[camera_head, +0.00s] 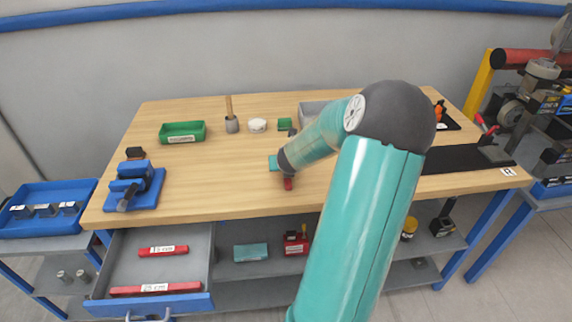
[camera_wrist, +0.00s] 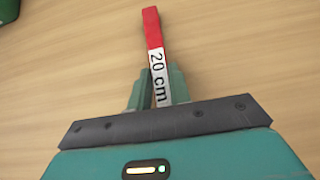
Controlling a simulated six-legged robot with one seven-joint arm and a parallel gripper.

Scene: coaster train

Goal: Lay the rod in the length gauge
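A red rod (camera_wrist: 154,30) with a white "20 cm" label lies lengthwise between the two fingers of my gripper (camera_wrist: 159,88) in the wrist view. The fingers touch it on both sides, and its red end points away from the gripper. In the head view, a small red part of the rod (camera_head: 288,184) shows below my gripper (camera_head: 283,163), over the front middle of the wooden bench (camera_head: 225,190). My arm hides much of the bench's right half. I cannot pick out the length gauge with certainty.
An open grey drawer (camera_head: 205,240) holds red rods labelled 15 cm (camera_head: 162,250) and 25 cm (camera_head: 155,288). A blue vise (camera_head: 135,187) stands at the bench's left. A green bin (camera_head: 182,132), a mallet (camera_head: 231,122) and a white roll (camera_head: 257,125) stand behind.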

